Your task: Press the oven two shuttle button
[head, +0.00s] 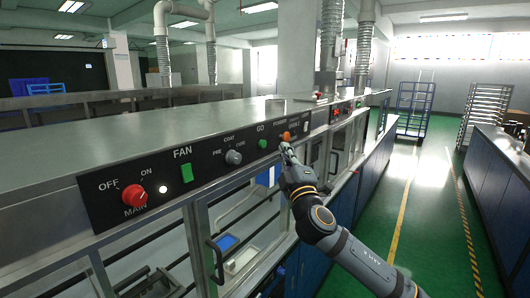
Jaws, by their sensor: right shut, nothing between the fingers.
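A black control panel (205,166) runs along the front of a long steel machine. It carries a red MAIN knob (134,195), a green FAN switch (187,173), a grey PRE/COAT/CURE knob (233,157), a green GO button (262,144) and an orange button (285,136). Labels farther right are too small to read, so I cannot tell which is the oven two shuttle button. My right gripper (286,147) is shut and empty, its tips just below the orange button. I cannot tell whether they touch the panel. My left gripper is not in view.
Glazed doors with a dark handle (216,262) lie below the panel. A blue wheeled rack (415,108) and a tray rack (484,108) stand at the far right. Blue cabinets (492,185) line the right side. The green aisle (430,200) between is clear.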

